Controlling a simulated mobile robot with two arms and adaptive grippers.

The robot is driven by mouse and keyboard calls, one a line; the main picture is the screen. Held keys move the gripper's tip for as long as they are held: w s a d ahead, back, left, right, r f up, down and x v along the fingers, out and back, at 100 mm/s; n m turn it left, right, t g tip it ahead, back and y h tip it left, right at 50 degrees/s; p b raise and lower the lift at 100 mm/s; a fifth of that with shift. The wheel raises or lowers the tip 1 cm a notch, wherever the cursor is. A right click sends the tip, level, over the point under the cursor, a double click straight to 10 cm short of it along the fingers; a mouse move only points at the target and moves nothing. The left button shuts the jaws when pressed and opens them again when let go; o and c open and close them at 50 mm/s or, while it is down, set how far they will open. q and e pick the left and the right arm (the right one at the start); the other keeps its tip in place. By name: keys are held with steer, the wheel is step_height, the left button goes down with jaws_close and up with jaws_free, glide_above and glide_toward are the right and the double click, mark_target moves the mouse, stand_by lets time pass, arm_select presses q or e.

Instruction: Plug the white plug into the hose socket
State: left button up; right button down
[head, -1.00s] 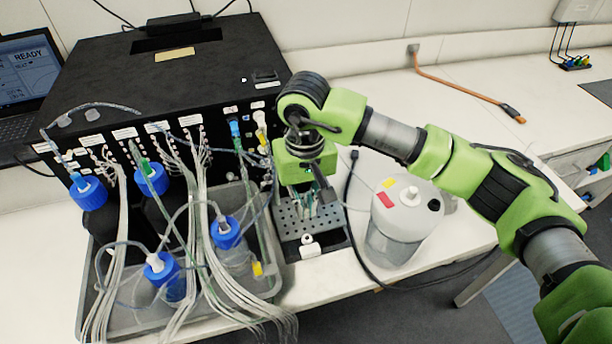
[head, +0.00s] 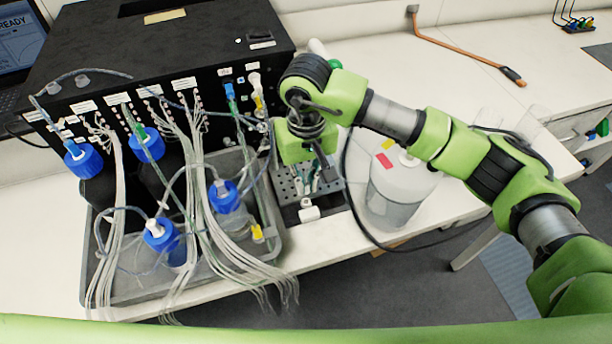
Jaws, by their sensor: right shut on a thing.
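My right gripper (head: 322,172) points down over a perforated metal rack at the front of the bench. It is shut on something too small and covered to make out. A small white piece (head: 309,212) sits at the rack's front edge, apart from the fingers; I cannot tell whether it is the white plug. Thin tubes run from the black machine's front panel, where a blue connector (head: 230,91) and a white connector (head: 254,80) stick out. I cannot tell which fitting is the hose socket. My left gripper is out of view.
A grey tray (head: 130,293) with blue-capped bottles and hanging tubes stands left of the perforated rack (head: 283,190). A white-lidded jar (head: 392,200) and a black cable stand to its right.

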mark_target(306, 183)
step_height(306, 183, down, 3)
steer(key=shift+a+r+b, duration=0.1)
steer(key=shift+r+b, duration=0.1)
steer(key=shift+b, duration=0.15)
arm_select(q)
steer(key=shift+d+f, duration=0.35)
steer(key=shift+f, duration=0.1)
arm_select(e)
steer(key=shift+f, duration=0.3)
arm_select(q)
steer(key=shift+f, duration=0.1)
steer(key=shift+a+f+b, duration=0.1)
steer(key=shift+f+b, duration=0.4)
steer(key=shift+b, duration=0.15)
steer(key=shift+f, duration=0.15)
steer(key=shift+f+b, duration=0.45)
steer(key=shift+b, duration=0.1)
stand_by(0.7)
